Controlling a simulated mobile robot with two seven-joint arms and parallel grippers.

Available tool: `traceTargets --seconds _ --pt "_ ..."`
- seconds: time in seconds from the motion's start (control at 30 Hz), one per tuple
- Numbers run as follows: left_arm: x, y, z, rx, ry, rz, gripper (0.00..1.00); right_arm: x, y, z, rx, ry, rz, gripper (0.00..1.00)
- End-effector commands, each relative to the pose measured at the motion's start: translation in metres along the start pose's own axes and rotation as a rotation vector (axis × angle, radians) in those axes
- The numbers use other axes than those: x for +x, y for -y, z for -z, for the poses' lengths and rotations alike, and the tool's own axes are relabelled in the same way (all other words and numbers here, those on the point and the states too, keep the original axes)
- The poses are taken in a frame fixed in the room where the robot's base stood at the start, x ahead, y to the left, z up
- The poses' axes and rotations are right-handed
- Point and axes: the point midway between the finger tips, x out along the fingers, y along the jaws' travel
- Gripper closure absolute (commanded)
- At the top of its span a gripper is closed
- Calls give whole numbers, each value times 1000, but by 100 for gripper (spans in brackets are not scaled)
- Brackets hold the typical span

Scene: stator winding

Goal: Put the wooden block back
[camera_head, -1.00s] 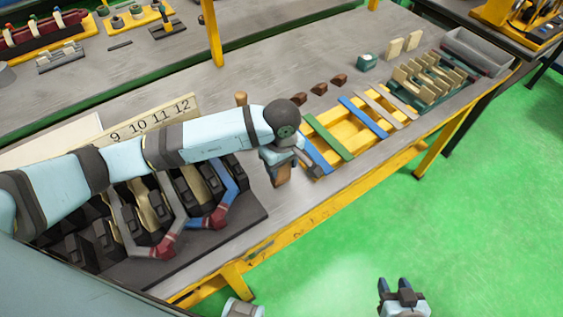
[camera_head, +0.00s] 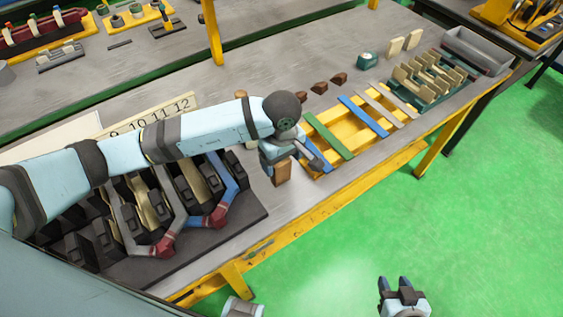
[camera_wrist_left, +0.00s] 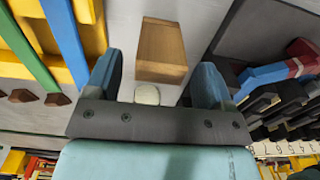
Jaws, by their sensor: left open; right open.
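The wooden block (camera_head: 282,173) stands on the grey table between the black stator fixture and the yellow rack. In the left wrist view the block (camera_wrist_left: 162,48) lies just beyond the fingertips, in line with the gap between them. My left gripper (camera_head: 291,160) is over the block and partly hides it in the head view. The left wrist view shows its two fingers (camera_wrist_left: 158,72) spread wide with no block between them. My right gripper (camera_head: 394,283) is open and empty, over the green floor in front of the table.
The yellow rack (camera_head: 345,157) with coloured strips lies right of the block. The black fixture (camera_head: 215,228) with coils is on the left. Small brown blocks (camera_head: 320,88) and a wooden peg-like piece (camera_head: 241,94) are behind. Bare table lies around the block.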

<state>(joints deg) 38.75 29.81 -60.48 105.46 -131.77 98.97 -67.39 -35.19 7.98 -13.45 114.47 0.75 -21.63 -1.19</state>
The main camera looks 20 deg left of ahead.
Motion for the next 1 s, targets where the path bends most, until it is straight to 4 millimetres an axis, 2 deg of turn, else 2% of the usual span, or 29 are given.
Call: traceTargets --seconds 0.3,0.5,0.7,1.0 --pt "-68 -1 1 2 -4 -4 24 8 0 -13 0 3 0 57" --pt "-95 0 0 1 -2 -1 24 10 0 -17 0 7 0 57" --pt "-102 0 0 1 0 1 24 10 0 -18 0 7 0 57" --pt "-102 0 0 1 0 1 24 9 0 -15 0 3 0 57"
